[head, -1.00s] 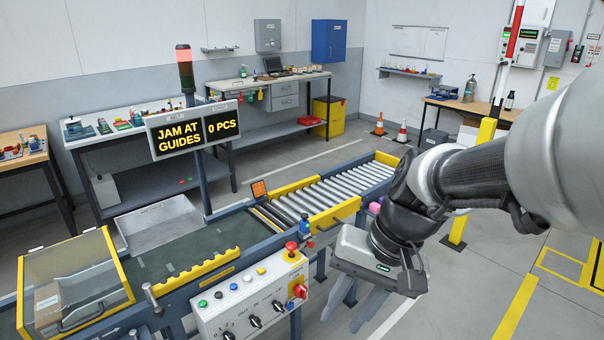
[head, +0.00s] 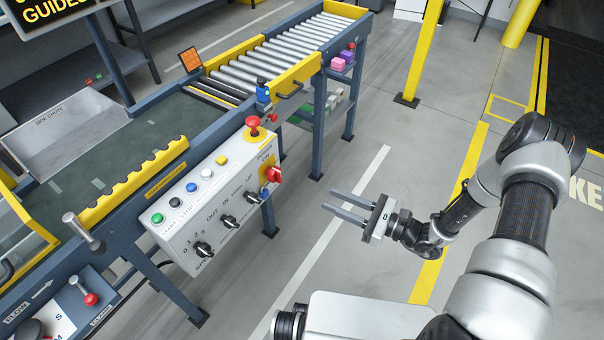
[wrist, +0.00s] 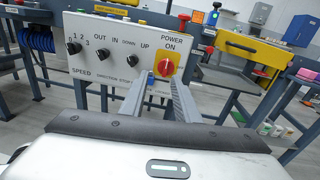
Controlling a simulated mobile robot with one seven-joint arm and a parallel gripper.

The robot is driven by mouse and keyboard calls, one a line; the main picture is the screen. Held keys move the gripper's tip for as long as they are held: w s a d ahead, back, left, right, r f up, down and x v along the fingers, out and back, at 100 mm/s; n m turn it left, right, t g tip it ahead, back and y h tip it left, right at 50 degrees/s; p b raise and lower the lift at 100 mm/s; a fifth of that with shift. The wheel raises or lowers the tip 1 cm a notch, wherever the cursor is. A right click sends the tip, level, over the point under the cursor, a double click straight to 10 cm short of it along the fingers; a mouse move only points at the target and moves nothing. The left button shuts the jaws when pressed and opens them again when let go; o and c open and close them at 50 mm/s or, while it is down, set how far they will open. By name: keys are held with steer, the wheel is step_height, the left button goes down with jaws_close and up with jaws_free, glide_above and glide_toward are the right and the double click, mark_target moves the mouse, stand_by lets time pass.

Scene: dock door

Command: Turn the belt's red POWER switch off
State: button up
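The red POWER switch (head: 272,174) is a knob on a yellow plate at the right end of the white control panel (head: 190,212). In the wrist view the red switch (wrist: 166,67) shows below the words POWER ON, its grip standing roughly upright. My gripper (head: 328,202) is open and empty, to the right of the panel in the head view, with a clear gap to the switch. Its fingers point at the panel. In the wrist view the switch appears between the two fingers (wrist: 165,90), and part of the panel beside it is hidden by them.
Black knobs (head: 229,221) sit left of the switch. A red mushroom button (head: 253,123) stands on the panel's top. The roller conveyor (head: 290,55) runs behind, with blue legs below. Floor around my gripper is open; a yellow post (head: 425,45) stands farther back.

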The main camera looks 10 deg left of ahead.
mark_target(281, 175)
steer(key=shift+m+t, duration=0.6)
steer(key=shift+m, duration=0.1)
steer(key=f+x, duration=0.1)
steer(key=x, duration=0.4)
steer(key=b+x, duration=0.1)
steer(key=x, duration=0.5)
steer(key=w+f+b+x, duration=0.1)
steer(key=x, duration=0.5)
steer(key=shift+d+f, duration=0.1)
steer(key=shift+f, duration=0.25)
jaws_close()
